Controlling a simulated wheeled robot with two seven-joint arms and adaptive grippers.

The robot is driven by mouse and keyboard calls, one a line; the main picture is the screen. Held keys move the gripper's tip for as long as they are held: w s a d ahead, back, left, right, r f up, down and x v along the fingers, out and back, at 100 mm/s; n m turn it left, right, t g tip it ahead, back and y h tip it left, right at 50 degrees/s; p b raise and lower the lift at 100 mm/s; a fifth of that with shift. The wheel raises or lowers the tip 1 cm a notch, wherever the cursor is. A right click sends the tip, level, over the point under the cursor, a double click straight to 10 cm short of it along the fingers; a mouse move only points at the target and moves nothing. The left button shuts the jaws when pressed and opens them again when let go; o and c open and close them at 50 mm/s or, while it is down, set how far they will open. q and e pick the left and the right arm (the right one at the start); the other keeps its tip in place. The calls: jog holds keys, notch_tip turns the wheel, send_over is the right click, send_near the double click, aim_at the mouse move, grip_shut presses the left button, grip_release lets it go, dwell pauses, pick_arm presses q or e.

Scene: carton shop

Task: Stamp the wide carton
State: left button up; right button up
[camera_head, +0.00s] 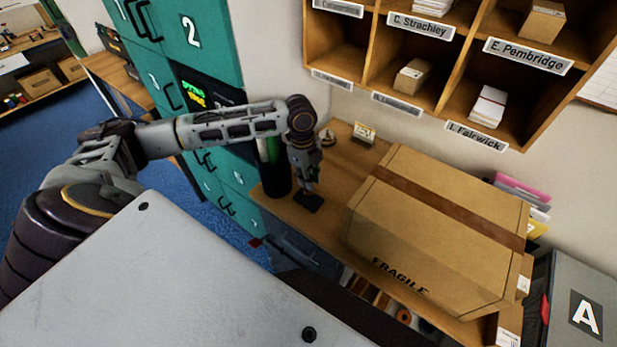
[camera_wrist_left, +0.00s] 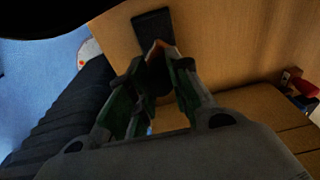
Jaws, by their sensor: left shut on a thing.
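The wide carton (camera_head: 440,215) is a large closed brown box with a dark tape strip and "FRAGILE" on its near side. It sits on the wooden table, right of my left gripper. My left gripper (camera_head: 307,188) points down over the table, apart from the carton. In the left wrist view, my left gripper (camera_wrist_left: 155,72) is shut on a dark thing, probably the stamp (camera_wrist_left: 158,74), mostly hidden between the fingers. A flat black pad (camera_head: 308,202) lies just below the fingertips; it also shows in the left wrist view (camera_wrist_left: 152,26). My right gripper is out of view.
A dark cylindrical bin (camera_head: 273,175) stands close left of the gripper. A small labelled stand (camera_head: 364,133) is at the table's back. Labelled pigeonholes (camera_head: 425,55) hang above the carton. Teal lockers (camera_head: 205,100) stand at left, and a grey box marked A (camera_head: 570,300) at right.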

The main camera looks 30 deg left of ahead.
pick_arm(q)
jog(key=shift+r, duration=1.3)
